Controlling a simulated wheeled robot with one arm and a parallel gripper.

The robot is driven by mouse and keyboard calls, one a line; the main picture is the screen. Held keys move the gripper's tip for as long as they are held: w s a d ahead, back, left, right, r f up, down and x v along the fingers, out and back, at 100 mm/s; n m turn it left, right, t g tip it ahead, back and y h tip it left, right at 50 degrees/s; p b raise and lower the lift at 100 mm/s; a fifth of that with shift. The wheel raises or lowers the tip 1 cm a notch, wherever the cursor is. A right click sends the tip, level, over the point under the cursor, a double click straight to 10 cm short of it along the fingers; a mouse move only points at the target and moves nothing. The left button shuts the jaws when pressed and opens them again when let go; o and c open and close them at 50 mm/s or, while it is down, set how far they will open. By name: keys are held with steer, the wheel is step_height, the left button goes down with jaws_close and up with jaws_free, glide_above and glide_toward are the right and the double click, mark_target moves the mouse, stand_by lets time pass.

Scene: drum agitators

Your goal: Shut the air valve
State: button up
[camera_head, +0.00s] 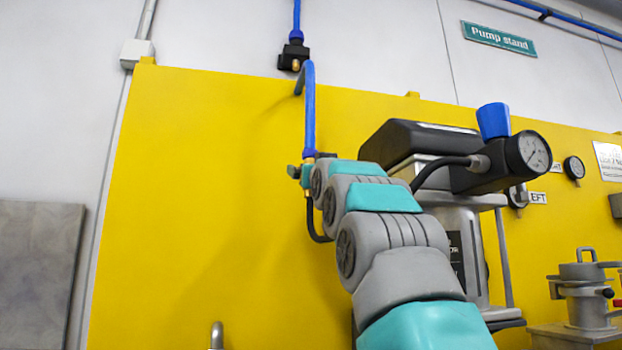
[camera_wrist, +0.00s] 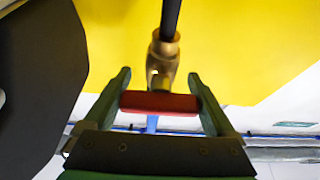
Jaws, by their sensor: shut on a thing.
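The air valve has a brass body (camera_wrist: 162,52) with a red handle (camera_wrist: 160,103), seen in the wrist view. The handle lies crosswise to the brass body and to the black hose above it in the picture. My gripper (camera_wrist: 159,76) is shut on the red handle, one green finger at each end of it. In the head view my gripper (camera_head: 300,175) is at the valve, below the blue air pipe (camera_head: 309,108) on the yellow panel. My arm hides most of the valve there, and the red handle does not show.
The yellow panel (camera_head: 190,190) stands close behind the valve. A pump with a black top (camera_head: 410,140), a blue knob (camera_head: 493,121) and a pressure gauge (camera_head: 533,151) stands just right of my arm. A dark body (camera_wrist: 40,80) fills the left of the wrist view.

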steer(key=shift+m, duration=0.4)
steer(key=o, duration=1.1)
steer(key=shift+c, duration=0.2)
steer(key=shift+s+f, duration=0.1)
steer(key=shift+b+v, duration=0.85)
steer(key=shift+v, duration=0.15)
steer(key=shift+b+v, duration=0.8)
steer(key=shift+v, duration=2)
